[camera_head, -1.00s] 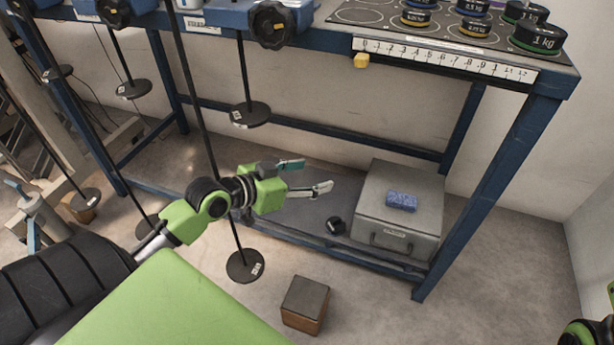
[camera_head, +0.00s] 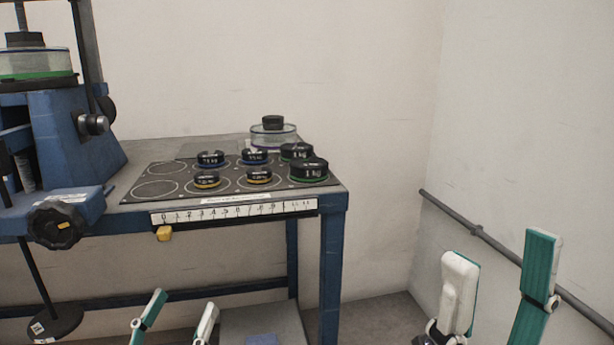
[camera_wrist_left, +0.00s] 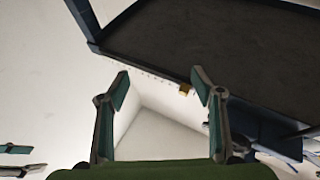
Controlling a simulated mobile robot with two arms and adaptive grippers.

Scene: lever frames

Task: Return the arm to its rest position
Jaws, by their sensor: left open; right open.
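My left gripper (camera_head: 179,308) is at the bottom of the head view, in front of the blue bench. Its two fingers are apart with nothing between them. In the left wrist view the same gripper (camera_wrist_left: 160,82) has spread fingers, with the bench's dark underside above them. My right gripper (camera_head: 501,262) is at the lower right of the head view, in front of the bare wall. Its fingers are apart and empty. Both arms behind the grippers are out of the head view.
The bench (camera_head: 334,245) carries several labelled weights (camera_head: 309,169) on a dark mat (camera_head: 150,188). A ruler strip (camera_head: 235,212) with a yellow slider (camera_head: 164,233) runs along its front. A blue handwheel device (camera_head: 50,160) stands left. A wall pipe (camera_head: 470,228) runs at right.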

